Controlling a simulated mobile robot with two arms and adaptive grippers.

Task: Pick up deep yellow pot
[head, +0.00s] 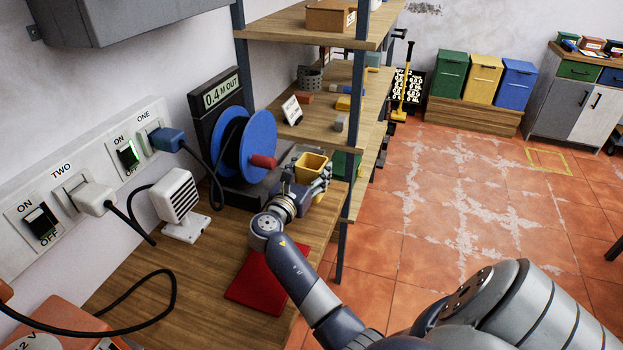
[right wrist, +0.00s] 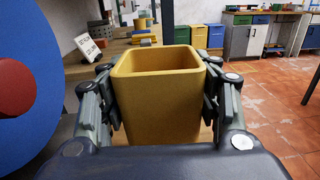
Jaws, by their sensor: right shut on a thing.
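The deep yellow pot (right wrist: 155,100) is a square, open-topped pot and stands upright between the fingers of my right gripper (right wrist: 160,105) in the right wrist view. The fingers press on its left and right sides. In the head view the yellow pot (head: 311,164) shows at the far end of my right arm, partly hidden by the right gripper (head: 312,180), above the right edge of the wooden bench. I cannot tell whether its base touches the bench. My left gripper is not in view.
A blue cable reel (head: 258,146) with a red handle stands close left of the pot. A red mat (head: 262,285) lies on the bench (head: 205,270). A shelf post (head: 352,190) rises close on the right. A grey-white vented box (head: 178,198) stands near the wall sockets.

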